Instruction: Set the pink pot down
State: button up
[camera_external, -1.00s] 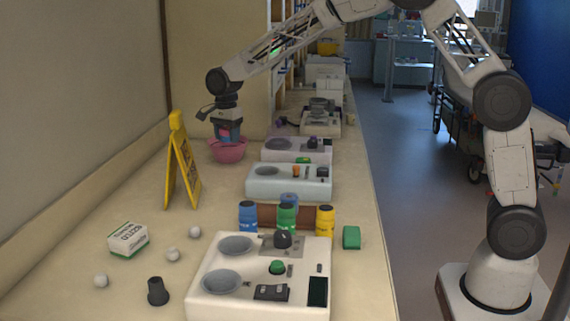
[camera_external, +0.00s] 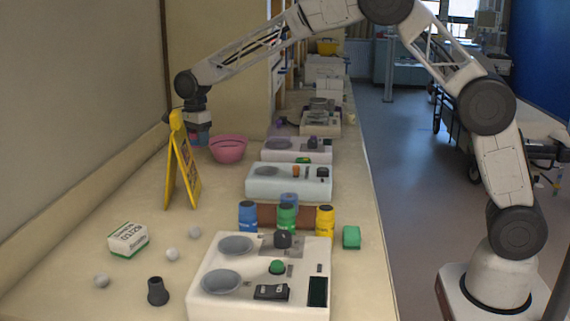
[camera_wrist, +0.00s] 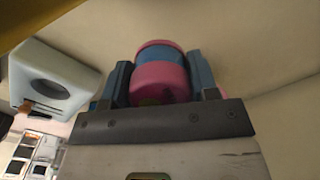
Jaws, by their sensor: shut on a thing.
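The pink pot (camera_wrist: 160,82), a pink cylinder with a blue band, is between the two fingers of my gripper (camera_wrist: 163,75) in the wrist view. My gripper is shut on it. In the external view my gripper (camera_external: 198,136) is low near the wall, behind the top of the yellow folding sign and left of the pink bowl (camera_external: 228,149). The sign partly hides the gripper there, and the pot is hard to make out. I cannot tell whether the pot touches the counter.
The yellow sign (camera_external: 182,170) stands close in front of my gripper. Several devices, such as the pale blue one (camera_external: 262,187), line the counter to the right. Blue, green and yellow pots stand by the front device (camera_external: 210,297). A white box (camera_external: 128,239) and small balls lie nearer.

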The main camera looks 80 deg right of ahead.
jog(key=shift+f, duration=0.1)
jog(key=shift+f, duration=2.4)
jog(key=shift+f, duration=2.5)
jog(key=shift+f, duration=0.15)
jog(key=o, duration=0.9)
jog(key=shift+o, duration=0.2)
notch_tip(320, 180, up, 12)
jog(key=shift+r, duration=0.15)
